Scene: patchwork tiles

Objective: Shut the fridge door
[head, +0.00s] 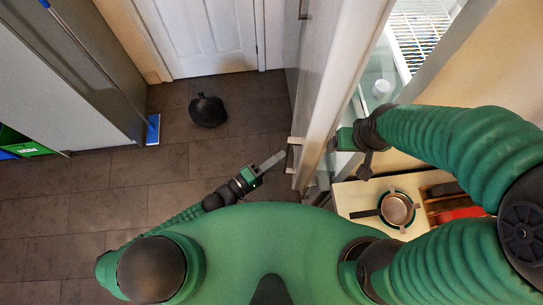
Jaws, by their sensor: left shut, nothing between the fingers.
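The fridge door (343,75) stands open, seen nearly edge-on as a pale slab running from the top centre down to the middle. A metal handle (294,146) shows on its left face near the lower end. The fridge interior, with white wire shelves (415,38), is visible to the right of the door. My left gripper (272,161) is shut and empty, just left of the handle; whether it touches is unclear. My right gripper (335,142) is at the inner, right side of the door, close to it. Its fingers are mostly hidden.
A counter (350,193) with a pan (396,208) and a tray holding a red item (458,213) is at lower right. A round black object (207,110) lies on the tiled floor. A grey cabinet (88,75) stands left. Open floor lies left of the door.

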